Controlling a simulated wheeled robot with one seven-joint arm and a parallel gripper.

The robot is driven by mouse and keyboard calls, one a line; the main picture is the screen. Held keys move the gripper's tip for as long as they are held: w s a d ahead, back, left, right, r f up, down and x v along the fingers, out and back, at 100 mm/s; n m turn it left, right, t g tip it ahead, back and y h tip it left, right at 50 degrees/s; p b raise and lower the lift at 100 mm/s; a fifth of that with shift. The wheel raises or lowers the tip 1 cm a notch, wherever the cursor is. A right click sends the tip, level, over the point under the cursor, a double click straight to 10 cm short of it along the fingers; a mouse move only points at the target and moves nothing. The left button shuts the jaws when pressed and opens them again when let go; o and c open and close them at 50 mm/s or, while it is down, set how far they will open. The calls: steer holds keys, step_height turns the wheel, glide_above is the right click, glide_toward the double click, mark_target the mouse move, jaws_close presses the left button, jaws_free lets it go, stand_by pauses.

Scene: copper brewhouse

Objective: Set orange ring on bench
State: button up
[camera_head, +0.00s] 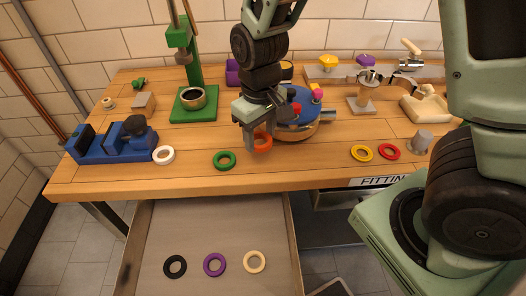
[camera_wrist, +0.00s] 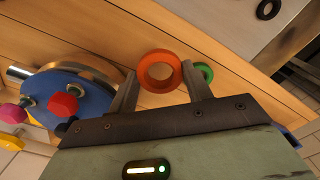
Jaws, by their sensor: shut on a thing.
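The orange ring (camera_head: 263,143) is between the fingers of my gripper (camera_head: 258,142), near the front of the wooden bench (camera_head: 200,180). In the wrist view the orange ring (camera_wrist: 160,72) sits between the two fingertips of my gripper (camera_wrist: 160,85), which is shut on it. The ring is at or just above the bench top; I cannot tell whether it touches. A green ring (camera_head: 225,160) lies on the bench just left of it, and shows beyond it in the wrist view (camera_wrist: 205,72).
A blue lidded vessel (camera_head: 312,100) stands close behind my gripper. A white ring (camera_head: 163,155) and blue vise (camera_head: 105,148) are left; yellow (camera_head: 361,153) and red (camera_head: 389,149) rings right. The open drawer (camera_head: 205,285) below holds black, purple and cream rings. Front bench space is partly clear.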

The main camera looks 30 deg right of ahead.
mark_target(261, 164)
steer(key=shift+f, duration=3.45)
steer(key=shift+f, duration=0.2)
steer(key=o, duration=0.9)
steer(key=shift+o, duration=0.2)
steer(key=shift+r, duration=0.15)
